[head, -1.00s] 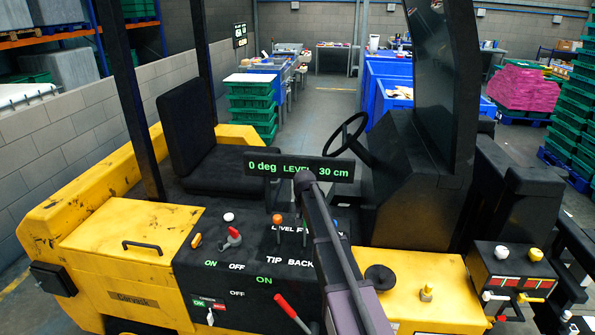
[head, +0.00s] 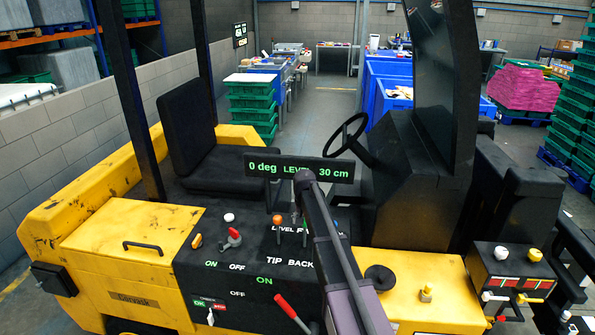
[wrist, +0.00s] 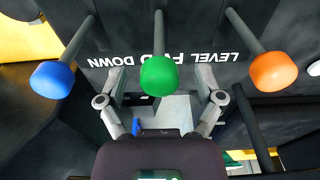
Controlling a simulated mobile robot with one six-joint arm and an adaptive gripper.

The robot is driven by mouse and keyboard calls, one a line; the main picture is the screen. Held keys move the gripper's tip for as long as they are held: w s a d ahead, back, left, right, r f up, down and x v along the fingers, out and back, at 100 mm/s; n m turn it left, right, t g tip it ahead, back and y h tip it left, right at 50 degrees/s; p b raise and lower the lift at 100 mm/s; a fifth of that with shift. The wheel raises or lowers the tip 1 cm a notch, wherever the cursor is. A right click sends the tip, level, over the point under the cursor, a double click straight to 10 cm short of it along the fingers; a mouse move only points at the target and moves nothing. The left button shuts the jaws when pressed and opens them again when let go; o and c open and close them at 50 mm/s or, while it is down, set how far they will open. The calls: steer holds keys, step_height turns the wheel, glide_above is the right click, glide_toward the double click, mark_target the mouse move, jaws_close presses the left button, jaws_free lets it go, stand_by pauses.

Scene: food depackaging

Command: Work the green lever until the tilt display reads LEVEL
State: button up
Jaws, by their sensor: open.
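The green lever (wrist: 159,76) shows its round knob in the middle of the wrist view, on a dark panel with upside-down lettering. My gripper (wrist: 163,84) is open, with one finger on each side of the green knob's lower part. I cannot tell whether either finger touches it. The tilt display (head: 299,169) in the head view reads "0 deg LEVEL 30 cm" in green, with my arm covering part of its lower edge.
A blue-knobbed lever (wrist: 52,79) stands left of the green one in the wrist view, and an orange-knobbed lever (wrist: 273,71) stands right. A red-handled lever (head: 287,307), a red-and-grey lever (head: 233,236) and a steering wheel (head: 346,135) are also near my arm.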

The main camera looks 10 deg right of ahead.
steer(key=shift+s+a+r+p, duration=0.1)
steer(key=shift+s+r+p, duration=0.1)
steer(key=shift+r+p, duration=1.65)
steer(key=shift+s+a+r+p, duration=0.1)
steer(key=shift+s+r+p, duration=0.05)
steer(key=shift+r+p, duration=1.65)
steer(key=shift+d+f+b, duration=0.1)
steer(key=shift+f+b, duration=0.05)
steer(key=shift+b, duration=0.2)
